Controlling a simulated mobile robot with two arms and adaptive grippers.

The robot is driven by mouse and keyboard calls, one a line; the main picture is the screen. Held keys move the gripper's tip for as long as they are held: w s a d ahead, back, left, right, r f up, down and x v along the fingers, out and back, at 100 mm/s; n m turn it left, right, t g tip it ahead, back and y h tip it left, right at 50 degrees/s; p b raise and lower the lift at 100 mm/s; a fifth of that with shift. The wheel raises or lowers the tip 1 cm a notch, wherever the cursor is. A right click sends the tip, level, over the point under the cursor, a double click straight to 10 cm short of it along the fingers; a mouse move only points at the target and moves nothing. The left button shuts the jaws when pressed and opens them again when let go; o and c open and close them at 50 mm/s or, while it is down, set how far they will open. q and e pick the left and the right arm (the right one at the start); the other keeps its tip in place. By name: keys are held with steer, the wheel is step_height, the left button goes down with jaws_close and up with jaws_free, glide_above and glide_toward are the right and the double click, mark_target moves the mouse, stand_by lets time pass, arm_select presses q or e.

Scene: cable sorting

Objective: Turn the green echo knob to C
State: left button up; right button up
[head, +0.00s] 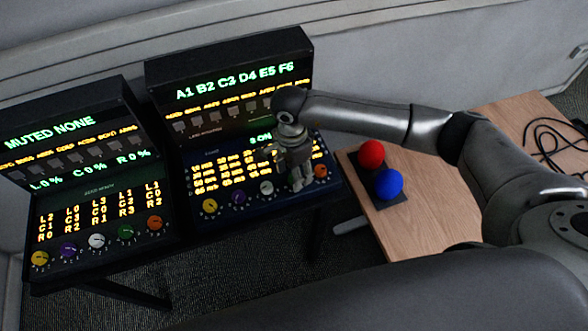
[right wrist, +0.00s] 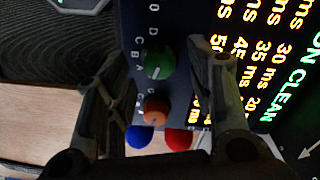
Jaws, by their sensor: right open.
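The right console (head: 190,222) has a row of knobs, and its lit screen shows values in ms. In the right wrist view its green knob (right wrist: 160,62) sits between my gripper's fingers, with letters including A, B, C and D printed beside it. I cannot tell for sure which letter its pale mark points at. My right gripper (right wrist: 157,52) is open, one finger on each side of the green knob; contact is not clear. In the head view my right gripper (head: 299,182) hides that knob. My left gripper is not in view.
An orange knob (right wrist: 155,108) is close beside the green one. The left console (head: 70,262) has its own green knob (head: 125,231). A red ball (head: 371,154) and blue ball (head: 388,183) stand on the wooden table (head: 420,228), right of the consoles. Black cable (head: 548,140) lies farther right.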

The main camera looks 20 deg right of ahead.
steer(key=shift+f, duration=0.7)
steer(key=c, duration=1.1)
steer(key=shift+o, duration=0.2)
